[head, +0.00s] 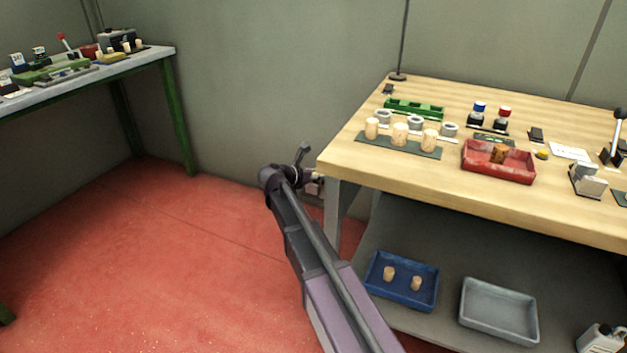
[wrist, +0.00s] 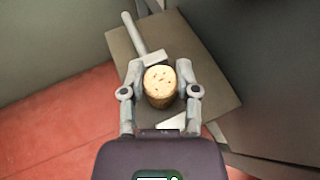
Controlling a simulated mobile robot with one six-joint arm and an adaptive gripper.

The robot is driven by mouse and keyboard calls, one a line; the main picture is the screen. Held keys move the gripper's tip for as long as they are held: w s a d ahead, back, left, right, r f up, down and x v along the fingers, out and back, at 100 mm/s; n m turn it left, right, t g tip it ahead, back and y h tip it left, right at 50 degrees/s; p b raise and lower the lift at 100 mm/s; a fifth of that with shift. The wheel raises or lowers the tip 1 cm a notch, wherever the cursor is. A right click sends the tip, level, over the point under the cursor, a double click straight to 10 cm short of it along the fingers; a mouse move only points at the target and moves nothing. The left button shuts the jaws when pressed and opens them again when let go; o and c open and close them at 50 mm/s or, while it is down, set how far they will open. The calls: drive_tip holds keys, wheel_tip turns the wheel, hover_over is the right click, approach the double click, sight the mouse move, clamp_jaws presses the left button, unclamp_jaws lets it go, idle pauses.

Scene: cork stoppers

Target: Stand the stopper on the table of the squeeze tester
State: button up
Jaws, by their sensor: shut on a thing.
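In the wrist view my gripper (wrist: 161,92) is shut on a tan cork stopper (wrist: 160,87), with a finger on each side. Its speckled round end faces the camera. Behind it is a brown-grey square plate (wrist: 215,98) with a pale metal bar lying across it; I cannot tell whether the stopper touches either. In the head view my gripper (head: 305,170) is off the left end of the wooden bench, and the held stopper cannot be made out. I cannot identify the squeeze tester with certainty; a black-knobbed lever device (head: 616,140) stands at the right edge of the bench.
The wooden bench (head: 350,168) bears several pale stoppers on a dark mat (head: 373,143) and a red tray (head: 477,166) with a brown stopper. Below are a blue tray (head: 402,299) and grey tray (head: 499,335). A green-legged bench (head: 160,53) stands left. Red floor between is clear.

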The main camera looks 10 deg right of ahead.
drive_tip(key=shift+f, duration=0.15)
drive_tip(key=shift+f, duration=0.15)
drive_tip(key=o, duration=0.7)
drive_tip(key=shift+r, duration=0.3)
drive_tip(key=p+v, duration=0.4)
drive_tip(key=v, duration=0.8)
drive_tip(key=shift+p, duration=0.3)
